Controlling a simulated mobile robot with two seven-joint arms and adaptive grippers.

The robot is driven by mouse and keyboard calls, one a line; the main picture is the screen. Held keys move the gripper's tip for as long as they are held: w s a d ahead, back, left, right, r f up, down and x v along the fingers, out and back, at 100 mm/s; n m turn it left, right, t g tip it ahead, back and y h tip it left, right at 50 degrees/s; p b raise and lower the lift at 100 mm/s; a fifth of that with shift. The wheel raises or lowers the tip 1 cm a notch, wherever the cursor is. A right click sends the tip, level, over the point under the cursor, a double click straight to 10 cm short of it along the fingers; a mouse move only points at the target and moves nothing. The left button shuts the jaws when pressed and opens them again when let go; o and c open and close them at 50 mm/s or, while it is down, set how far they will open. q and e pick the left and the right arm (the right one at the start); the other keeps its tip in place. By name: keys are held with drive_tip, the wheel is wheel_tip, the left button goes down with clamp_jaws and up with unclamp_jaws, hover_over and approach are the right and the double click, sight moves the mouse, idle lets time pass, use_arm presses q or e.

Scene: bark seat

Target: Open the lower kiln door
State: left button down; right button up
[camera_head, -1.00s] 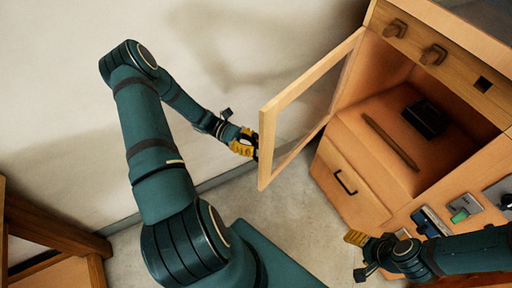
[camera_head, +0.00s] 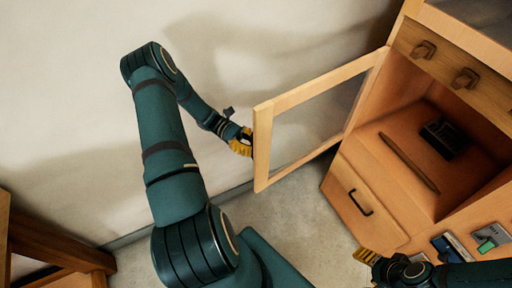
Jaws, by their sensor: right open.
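A wooden cabinet (camera_head: 408,88) stands at the right, its compartment showing. A framed glass door (camera_head: 262,150) is hinged at the compartment's left side and stands swung wide open to the left. My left gripper (camera_head: 243,143) is at the door's outer edge, touching or very near it; the door frame hides its fingertips. Below the compartment is a shut wooden front (camera_head: 350,183) with a black handle (camera_head: 361,202). I cannot tell which of the two is the lower kiln door. My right gripper (camera_head: 366,257) is open and empty near the bottom edge, below that front.
Inside the compartment lie a dark box (camera_head: 445,138) and a thin stick (camera_head: 408,162). Two wooden knobs (camera_head: 466,78) are above. Small coloured items (camera_head: 490,238) are at the lower right. A wooden piece of furniture (camera_head: 50,245) is at the lower left. The concrete floor between is clear.

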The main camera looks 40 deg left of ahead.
use_arm(q)
drive_tip(key=shift+a, duration=0.1)
idle(0.3)
drive_tip(key=c, duration=1)
unclamp_jaws()
wheel_tip(320, 180, up, 10)
drive_tip(key=shift+r, duration=0.1)
drive_tip(key=shift+s, duration=0.1)
